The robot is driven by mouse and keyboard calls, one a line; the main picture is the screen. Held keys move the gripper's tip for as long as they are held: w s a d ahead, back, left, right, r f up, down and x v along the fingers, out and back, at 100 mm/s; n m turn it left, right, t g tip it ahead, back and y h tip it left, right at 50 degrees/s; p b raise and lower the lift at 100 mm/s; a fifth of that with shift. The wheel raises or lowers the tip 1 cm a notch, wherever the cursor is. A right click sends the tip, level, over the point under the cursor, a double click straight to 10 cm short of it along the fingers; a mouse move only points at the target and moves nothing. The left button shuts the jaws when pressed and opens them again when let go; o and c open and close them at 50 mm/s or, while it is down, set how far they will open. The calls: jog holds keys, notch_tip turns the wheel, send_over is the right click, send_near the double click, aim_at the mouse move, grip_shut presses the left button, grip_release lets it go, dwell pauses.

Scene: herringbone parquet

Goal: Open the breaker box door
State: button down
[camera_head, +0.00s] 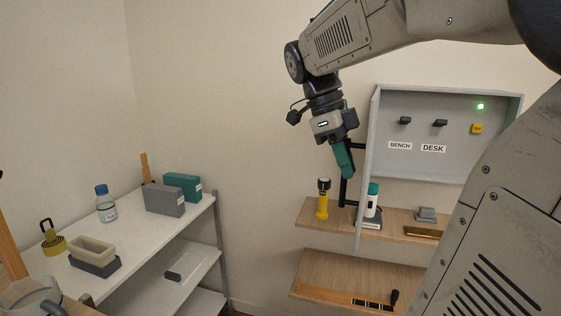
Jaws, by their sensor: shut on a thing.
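The grey breaker box (450,165) is on the wall at the right, its inside showing with switches labelled BENCH and DESK, a yellow tag and a green light. Its door (363,200) stands swung out at the box's left side and shows nearly edge-on. A black bar handle (344,192) is on the door's left-hand face. My gripper (347,172), with green fingers, is shut on the handle. The fingers hide part of the handle, and my arm hides the box's lower right.
A wooden shelf (392,232) below the box holds a yellow flashlight (323,199) and a green-capped white bottle (372,200) close to the door. A lower wooden shelf (335,273) is underneath. A white shelf unit (130,254) with several items stands at the left.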

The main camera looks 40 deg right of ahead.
jog(key=c, duration=1.5)
grip_release()
jog(key=v, duration=0.8)
jog(key=s+a+f+n+t, duration=0.2)
jog(key=a+f+n, duration=0.3)
jog(key=n, duration=0.5)
jog(key=s+a+f+n+t+y, duration=0.1)
jog(key=s+a+f+n, duration=0.3)
jog(key=a+f+n, duration=0.2)
jog(key=s+a+f+n+t+y, duration=0.1)
jog(key=a+f+n, duration=0.5)
jog(key=n, duration=0.8)
jog(key=shift+s+f+n+t, duration=0.2)
jog(key=shift+s+f+t, duration=0.2)
jog(key=shift+s+f, duration=0.25)
jog(key=shift+s+f+n+t, duration=0.2)
jog(key=shift+s+f+t, duration=0.25)
jog(key=shift+f, duration=0.35)
